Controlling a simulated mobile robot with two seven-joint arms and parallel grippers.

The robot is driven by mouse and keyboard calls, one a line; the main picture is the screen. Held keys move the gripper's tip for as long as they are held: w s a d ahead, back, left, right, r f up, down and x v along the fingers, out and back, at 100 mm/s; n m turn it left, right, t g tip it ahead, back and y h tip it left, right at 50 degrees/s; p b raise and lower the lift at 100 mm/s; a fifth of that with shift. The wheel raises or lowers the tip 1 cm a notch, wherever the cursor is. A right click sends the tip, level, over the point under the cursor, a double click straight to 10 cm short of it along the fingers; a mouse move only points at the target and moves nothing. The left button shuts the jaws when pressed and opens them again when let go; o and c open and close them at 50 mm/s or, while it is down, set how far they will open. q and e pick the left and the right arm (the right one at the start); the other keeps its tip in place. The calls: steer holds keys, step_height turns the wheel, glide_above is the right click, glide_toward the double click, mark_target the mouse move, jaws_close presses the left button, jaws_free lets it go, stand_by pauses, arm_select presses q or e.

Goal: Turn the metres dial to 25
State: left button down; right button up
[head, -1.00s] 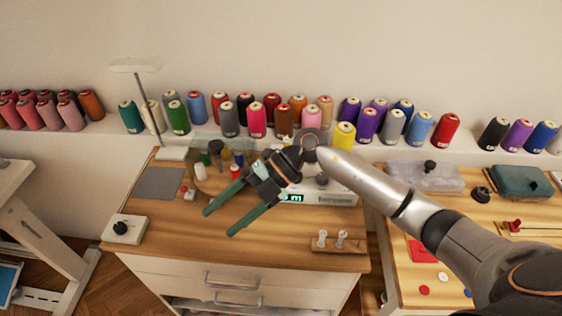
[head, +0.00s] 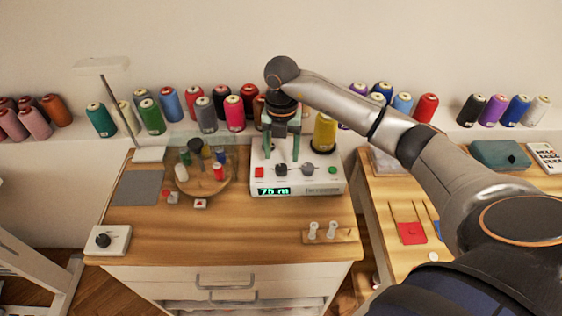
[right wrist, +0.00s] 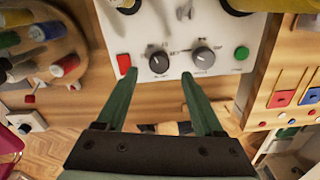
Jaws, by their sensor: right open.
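A white winding machine (head: 325,187) stands on the wooden worktop. Its green display (head: 273,191) appears to read "75 m". Its front has a dark left dial (head: 281,170), a greyer right dial (head: 307,169), a red button (head: 259,172) and a green button (head: 333,170). The dial lettering is too small to read. My right gripper (head: 281,155) points down, open and empty, above the left dial. In the right wrist view the left dial (right wrist: 160,61) shows between the fingertips, and the right dial (right wrist: 203,57) lies just right of them. My left gripper is out of view.
A peg block (head: 335,235) lies in front, and a white box with a black knob (head: 108,241) sits front left.

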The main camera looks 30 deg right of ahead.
mark_target(281, 167)
steer(key=shift+f, duration=2.4)
jaws_close()
